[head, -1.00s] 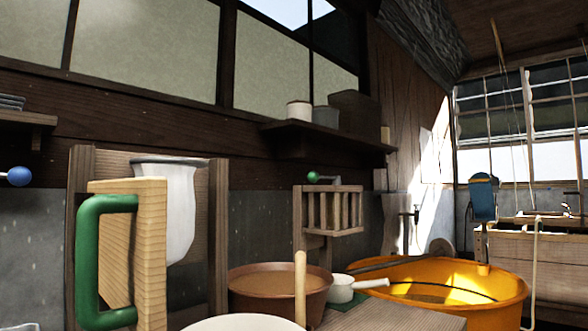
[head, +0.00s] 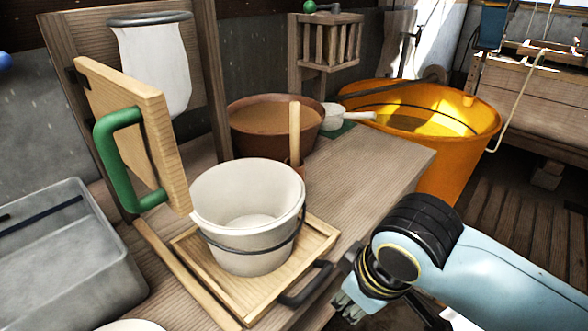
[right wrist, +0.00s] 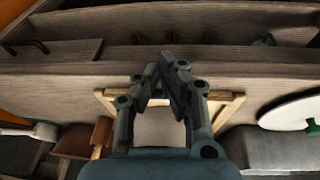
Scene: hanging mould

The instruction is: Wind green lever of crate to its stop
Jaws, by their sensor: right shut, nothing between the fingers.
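The crate (head: 328,67) is a small slatted wooden box on a post at the back, near the top of the head view. Its lever has a green ball knob (head: 309,6) at the left end of a dark arm on the crate's top, close to the picture's upper edge. My right gripper (head: 346,300) is low in the head view, far in front of the crate and apart from it. It is shut and empty; its fingers also show in the right wrist view (right wrist: 160,70). My left gripper is not in view.
A white bucket (head: 247,215) stands on a wooden tray (head: 322,228) on the bench. A hinged board with a green handle (head: 118,160) stands at left. A brown bowl (head: 262,140), a white ladle (head: 335,118) and an orange tub (head: 450,155) lie before or beside the crate.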

